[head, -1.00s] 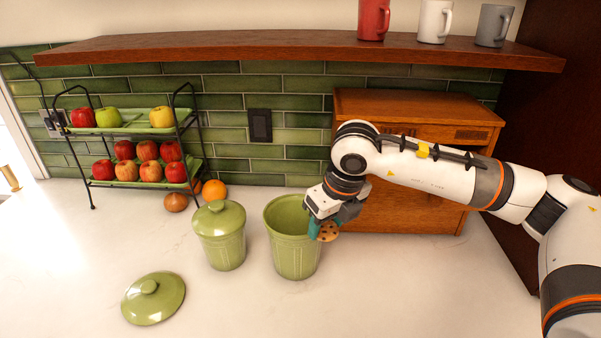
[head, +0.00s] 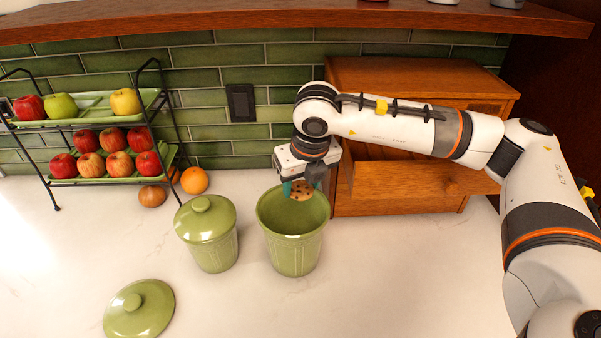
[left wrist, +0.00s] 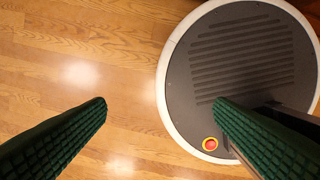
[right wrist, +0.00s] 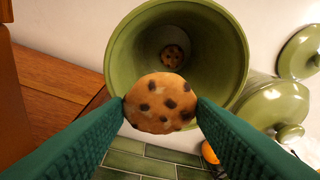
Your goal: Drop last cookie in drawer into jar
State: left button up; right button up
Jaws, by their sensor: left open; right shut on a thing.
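My right gripper (head: 301,186) is shut on a chocolate-chip cookie (right wrist: 160,103), held at the mouth of the open green jar (head: 293,250). In the right wrist view the cookie is between both fingertips, overlapping the rim of the open jar (right wrist: 236,45). Another cookie (right wrist: 172,56) lies at the bottom inside that jar. The wooden drawer unit (head: 400,80) stands behind my right arm, with a drawer (head: 410,187) pulled out. The drawer's inside is mostly hidden. My left gripper (left wrist: 160,108) is open and empty above the wooden floor.
A lidded green jar (head: 208,240) stands left of the open jar. A loose green lid (head: 139,308) lies on the counter at front left. A fruit rack (head: 95,130) and an orange (head: 194,180) are behind.

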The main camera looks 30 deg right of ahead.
aim_at(303, 190)
jog(key=shift+x, duration=1.1)
jog(key=shift+s+f+b, duration=0.15)
jog(key=shift+f+b, duration=0.15)
jog(key=shift+f, duration=0.3)
jog(key=o, duration=0.7)
pick_arm(q)
jog(key=shift+w+f, duration=0.45)
jog(key=shift+w, duration=0.25)
pick_arm(e)
jog(key=shift+r, duration=0.2)
pick_arm(q)
notch_tip(303, 190, down, 3)
jog(key=b, duration=0.2)
jog(key=shift+r+b, duration=0.15)
jog(key=shift+b, duration=0.25)
pick_arm(e)
jog(key=v, duration=1.1)
jog(key=shift+s+r, duration=0.15)
jog(key=shift+r, duration=0.15)
